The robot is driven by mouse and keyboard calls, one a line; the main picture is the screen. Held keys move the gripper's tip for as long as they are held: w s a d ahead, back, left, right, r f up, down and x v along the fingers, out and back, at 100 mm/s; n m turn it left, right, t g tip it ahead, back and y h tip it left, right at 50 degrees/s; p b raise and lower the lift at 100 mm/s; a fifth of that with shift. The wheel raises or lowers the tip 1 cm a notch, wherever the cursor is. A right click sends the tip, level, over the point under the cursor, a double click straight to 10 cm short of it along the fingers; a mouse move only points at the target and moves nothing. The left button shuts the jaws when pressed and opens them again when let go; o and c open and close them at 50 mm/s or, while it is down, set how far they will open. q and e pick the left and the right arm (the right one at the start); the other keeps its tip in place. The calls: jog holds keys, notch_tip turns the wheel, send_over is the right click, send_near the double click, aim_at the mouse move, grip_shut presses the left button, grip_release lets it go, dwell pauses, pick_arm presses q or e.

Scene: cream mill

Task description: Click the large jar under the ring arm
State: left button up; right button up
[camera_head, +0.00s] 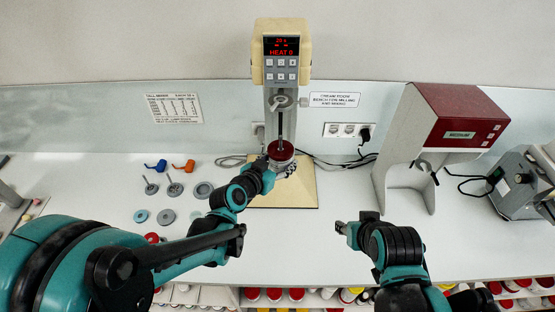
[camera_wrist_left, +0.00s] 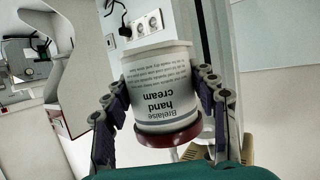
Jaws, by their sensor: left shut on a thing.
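The large jar is a white hand cream jar with a red lid (camera_head: 281,150). It is upright below the ring arm (camera_head: 283,101) of the cream mill (camera_head: 281,50). My left gripper (camera_head: 277,169) is shut on the jar's sides. In the left wrist view the jar (camera_wrist_left: 160,85) appears upside down between the two fingers (camera_wrist_left: 160,108), its label facing the camera. My right gripper (camera_head: 343,228) is apart from everything, over the bench front; its jaw opening is too small to read.
A beige base plate (camera_head: 300,195) lies under the mill. Small discs and paddles (camera_head: 174,190) lie on the bench to the left, with blue and orange clips (camera_head: 183,166). A red and grey machine (camera_head: 455,115) stands right. Cables run behind. Bench between is clear.

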pick_arm(q)
jog(key=w, duration=1.2)
jog(key=shift+b, duration=0.3)
jog(key=shift+w+r, duration=0.1)
jog(key=shift+r, duration=0.15)
dwell(0.3)
jog(key=shift+r+p, duration=0.85)
jog(key=shift+r, duration=0.35)
jog(key=shift+r, duration=0.25)
jog(key=shift+r+p, duration=0.85)
jog(key=shift+r, duration=0.25)
jog(key=shift+r, duration=0.2)
dwell(0.6)
jog(key=o, duration=1.4)
